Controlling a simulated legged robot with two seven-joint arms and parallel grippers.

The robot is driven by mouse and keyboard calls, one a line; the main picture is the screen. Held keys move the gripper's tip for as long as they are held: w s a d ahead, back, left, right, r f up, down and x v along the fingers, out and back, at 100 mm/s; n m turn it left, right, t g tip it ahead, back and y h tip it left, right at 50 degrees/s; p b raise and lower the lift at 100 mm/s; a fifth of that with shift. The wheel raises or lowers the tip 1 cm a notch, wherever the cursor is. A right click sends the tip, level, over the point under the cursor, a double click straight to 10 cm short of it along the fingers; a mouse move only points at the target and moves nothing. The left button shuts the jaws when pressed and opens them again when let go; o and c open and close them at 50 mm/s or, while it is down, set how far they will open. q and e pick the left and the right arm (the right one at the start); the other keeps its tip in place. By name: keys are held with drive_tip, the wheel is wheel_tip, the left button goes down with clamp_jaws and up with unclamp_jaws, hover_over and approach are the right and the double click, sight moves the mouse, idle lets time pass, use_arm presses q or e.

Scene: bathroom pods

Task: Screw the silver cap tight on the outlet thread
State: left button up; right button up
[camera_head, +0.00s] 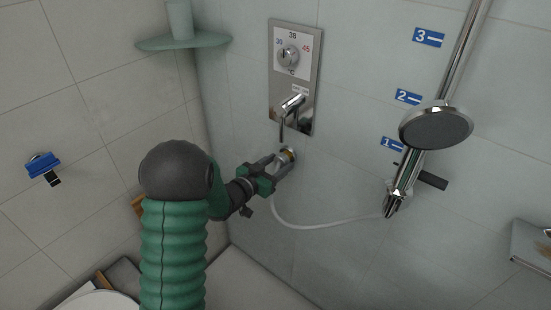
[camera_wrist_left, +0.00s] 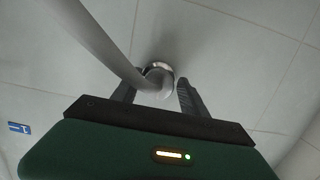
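The outlet (camera_head: 287,153) is on the tiled wall below the mixer panel, with a brass-coloured part and a silver rim showing. My left gripper (camera_head: 279,166) is at it, its fingers pointing at the wall. In the left wrist view, the two fingers (camera_wrist_left: 156,88) stand apart on either side of the silver cap (camera_wrist_left: 158,72) at the hose end. A narrow gap shows between cap and right finger; the hose partly hides the left side. Whether the cap sits on the thread cannot be told. My right gripper is out of view.
The pale hose (camera_head: 325,226) loops from beneath my left gripper to the hand shower (camera_head: 436,127) on its rail. The mixer panel (camera_head: 306,55) with its lever (camera_head: 291,105) is just above the outlet. A corner shelf (camera_head: 184,42) is up left. The wall below the hose is clear.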

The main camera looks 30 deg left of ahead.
use_arm(q)
clamp_jaws()
drive_tip(key=shift+o, duration=1.7)
unclamp_jaws()
drive_tip(key=s+a+r+p, duration=0.1)
drive_tip(key=s+r+p, duration=0.1)
drive_tip(key=s+p, duration=1.1)
drive_tip(key=s, duration=0.3)
drive_tip(key=shift+s+a+r, duration=0.15)
drive_tip(key=shift+s+r, duration=0.2)
drive_tip(key=shift+w, duration=0.1)
